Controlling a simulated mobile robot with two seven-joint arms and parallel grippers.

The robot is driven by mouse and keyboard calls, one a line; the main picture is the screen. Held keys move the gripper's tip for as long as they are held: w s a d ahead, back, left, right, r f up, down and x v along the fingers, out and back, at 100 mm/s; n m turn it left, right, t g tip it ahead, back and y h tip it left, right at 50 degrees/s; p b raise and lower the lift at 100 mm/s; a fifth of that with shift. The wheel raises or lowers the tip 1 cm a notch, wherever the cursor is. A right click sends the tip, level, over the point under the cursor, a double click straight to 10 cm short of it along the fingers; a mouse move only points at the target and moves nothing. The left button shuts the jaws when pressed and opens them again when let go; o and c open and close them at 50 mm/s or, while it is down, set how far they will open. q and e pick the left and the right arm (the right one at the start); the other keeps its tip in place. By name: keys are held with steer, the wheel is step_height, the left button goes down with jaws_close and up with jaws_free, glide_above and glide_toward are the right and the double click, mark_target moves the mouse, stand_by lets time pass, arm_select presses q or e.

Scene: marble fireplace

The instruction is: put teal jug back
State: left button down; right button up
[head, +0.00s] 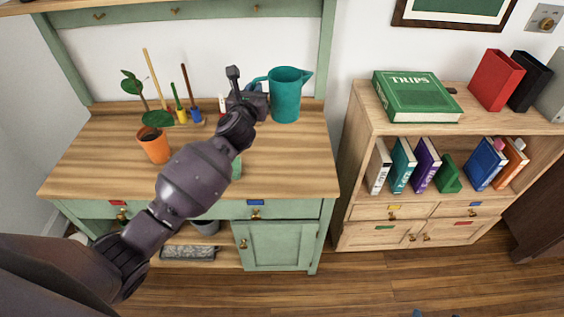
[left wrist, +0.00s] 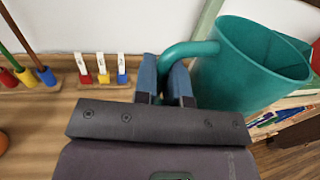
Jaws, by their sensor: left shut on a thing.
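The teal jug (head: 287,97) is upright at the back right of the green potting bench (head: 300,155), its spout to the right. I cannot tell whether its base touches the wooden top. My left gripper (head: 262,88) is at the jug's left side, with its fingertips mostly hidden in the head view. In the left wrist view, the gripper (left wrist: 166,82) is shut on the handle of the jug (left wrist: 240,65), with the blue fingers on either side of it.
An orange pot with a plant (head: 154,146) and a rack of coloured-handled tools (head: 188,117) stand left of my arm. Small labelled red, yellow and blue pieces (left wrist: 103,75) stand behind the gripper. A bookcase (head: 360,120) with a green book (head: 415,95) stands right. The bench's front right is clear.

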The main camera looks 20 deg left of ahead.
arm_select(q)
step_height(320, 180, down, 19)
steer(key=b, duration=0.8)
steer(key=shift+f+b, duration=0.2)
steer(key=shift+b, duration=0.2)
steer(key=shift+f, duration=0.4)
steer(key=shift+w, duration=0.1)
steer(key=shift+r, duration=0.25)
steer(key=shift+f, duration=0.2)
steer(key=c, duration=1.6)
jaws_free()
steer(key=shift+f+b, duration=0.1)
steer(key=shift+b, duration=0.2)
steer(key=o, duration=0.4)
arm_select(e)
step_height(320, 180, down, 9)
steer(key=shift+s+a+g, duration=0.15)
steer(key=shift+a+g, duration=0.15)
steer(key=shift+g, duration=0.1)
